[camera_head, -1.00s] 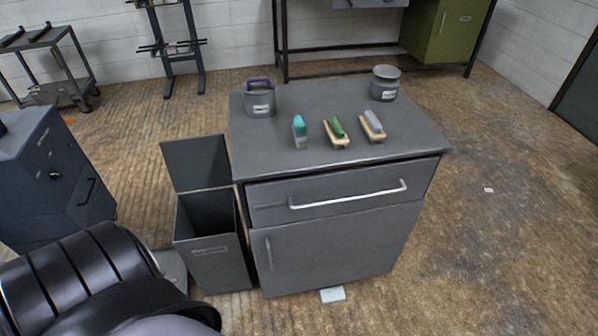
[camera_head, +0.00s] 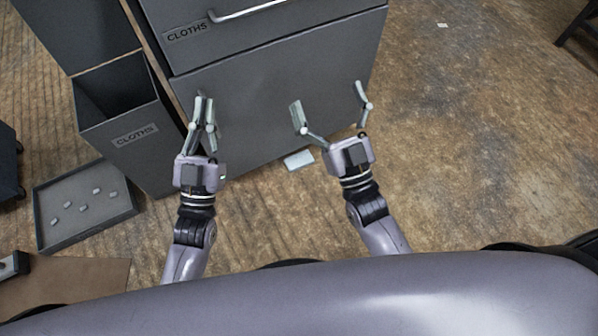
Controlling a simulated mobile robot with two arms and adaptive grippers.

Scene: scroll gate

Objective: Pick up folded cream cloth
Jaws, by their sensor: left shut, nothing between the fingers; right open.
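A small pale flat piece (camera_head: 299,159), which looks like the folded cream cloth, lies on the floor at the foot of the grey cabinet (camera_head: 285,75). My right gripper (camera_head: 328,95) is open and empty; its left finger shows just above the cloth in the picture, apart from it as far as I can see. My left gripper (camera_head: 203,98) is shut with nothing between its fingers, to the left of the cloth, in front of the cabinet.
An open grey bin (camera_head: 134,134) labelled CLOTHS stands left of the cabinet, which also bears a CLOTHS label. A shallow grey tray (camera_head: 112,217) with several small pale pieces lies on the floor at left. The floor to the right is mostly clear.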

